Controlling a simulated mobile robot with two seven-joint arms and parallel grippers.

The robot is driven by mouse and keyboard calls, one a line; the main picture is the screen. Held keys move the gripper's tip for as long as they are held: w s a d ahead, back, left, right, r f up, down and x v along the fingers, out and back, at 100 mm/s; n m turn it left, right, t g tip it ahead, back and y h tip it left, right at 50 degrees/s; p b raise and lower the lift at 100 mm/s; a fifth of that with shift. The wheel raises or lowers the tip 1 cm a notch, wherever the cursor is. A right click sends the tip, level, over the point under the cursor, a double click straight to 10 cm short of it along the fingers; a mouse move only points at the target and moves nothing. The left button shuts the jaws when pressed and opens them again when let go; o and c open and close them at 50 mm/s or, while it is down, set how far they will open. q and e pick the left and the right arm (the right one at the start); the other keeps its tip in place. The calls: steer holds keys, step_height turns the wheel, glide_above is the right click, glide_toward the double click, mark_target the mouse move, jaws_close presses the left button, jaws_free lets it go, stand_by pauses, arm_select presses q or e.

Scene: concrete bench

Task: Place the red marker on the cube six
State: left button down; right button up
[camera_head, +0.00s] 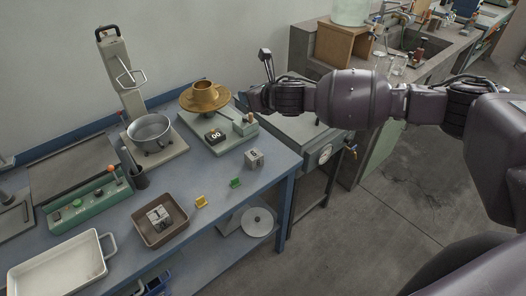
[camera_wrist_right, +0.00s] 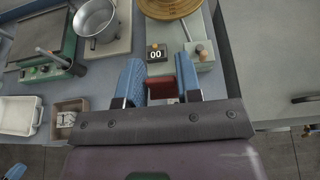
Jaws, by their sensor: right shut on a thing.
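My right gripper (camera_head: 254,100) is above the back right part of the bench. In the right wrist view its blue-padded fingers (camera_wrist_right: 161,82) are shut on the red marker (camera_wrist_right: 162,88). The marker is hidden in the head view. A grey cube (camera_head: 254,158) with a dark mark on its face stands on the bench near its right edge, below the gripper. Another pale cube (camera_head: 159,217) sits in the brown tray. Their numbers are too small to read. A green marker (camera_head: 235,183) and a yellow marker (camera_head: 201,202) stand on the bench between the cubes.
The brown tray (camera_head: 178,232) and a white pan (camera_head: 58,272) are at the front. A metal pot (camera_head: 150,135), a black counter showing 00 (camera_head: 214,137) and a brown round piece (camera_head: 205,98) stand behind. Bare bench surrounds the cube and markers.

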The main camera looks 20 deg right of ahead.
steer(key=shift+d+f, duration=0.1)
steer(key=shift+d, duration=0.05)
steer(key=shift+f, duration=0.25)
steer(key=b, duration=0.2)
glide_above(254, 154)
step_height(254, 154, down, 15)
steer(key=shift+r, duration=0.2)
steer(key=shift+f+b, duration=0.35)
steer(key=shift+f, duration=0.25)
step_height(254, 154, down, 4)
steer(key=shift+r+b, duration=0.1)
steer(key=shift+b, duration=0.35)
steer(key=o, duration=0.7)
steer(key=shift+o, duration=1)
